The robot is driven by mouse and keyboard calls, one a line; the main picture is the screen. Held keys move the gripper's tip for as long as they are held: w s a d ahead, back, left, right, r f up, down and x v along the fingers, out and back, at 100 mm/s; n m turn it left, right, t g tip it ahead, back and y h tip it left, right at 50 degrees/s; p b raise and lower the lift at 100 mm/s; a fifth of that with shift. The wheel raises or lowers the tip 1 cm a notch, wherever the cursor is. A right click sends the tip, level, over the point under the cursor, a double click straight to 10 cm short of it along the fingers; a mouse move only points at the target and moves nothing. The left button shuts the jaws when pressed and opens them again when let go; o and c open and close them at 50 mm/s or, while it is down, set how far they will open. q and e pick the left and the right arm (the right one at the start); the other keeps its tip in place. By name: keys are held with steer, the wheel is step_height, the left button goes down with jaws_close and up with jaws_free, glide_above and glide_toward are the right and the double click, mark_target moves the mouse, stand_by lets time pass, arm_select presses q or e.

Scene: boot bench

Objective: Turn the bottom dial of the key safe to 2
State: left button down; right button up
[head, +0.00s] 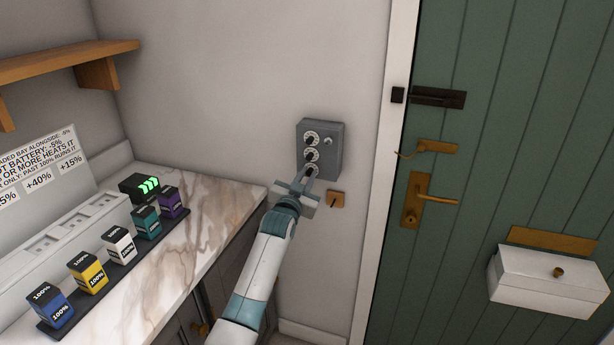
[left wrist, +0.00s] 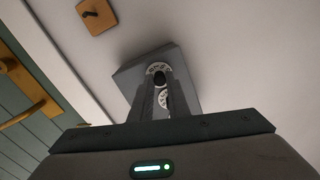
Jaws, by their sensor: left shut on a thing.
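The grey key safe (head: 332,150) is fixed to the wall left of the door, with three white dials with black knobs in a column on its face. The top dial (head: 310,138) and middle dial (head: 311,155) are uncovered. My left gripper (head: 309,176) reaches up from below and is shut on the knob of the bottom dial (head: 312,167), partly hiding it. In the left wrist view the safe (left wrist: 130,75) appears upside down, with the fingers (left wrist: 158,83) at the black knob of the bottom dial (left wrist: 159,68). The dial numbers are too small to read. My right gripper is not in view.
A small wooden plate (head: 336,200) with a dark peg sits on the wall just below the safe. A green door (head: 480,80) with brass handles and a white box (head: 545,280) is at right. A marble counter (head: 215,205) with several coloured battery blocks is at left.

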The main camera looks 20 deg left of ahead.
arm_select(q)
steer(key=shift+f+n, duration=0.1)
steer(key=shift+n, duration=0.4)
steer(key=c, duration=1.7)
jaws_free()
steer(key=shift+s, duration=0.15)
steer(key=shift+s+b, duration=1.8)
steer(key=shift+s, duration=6.75)
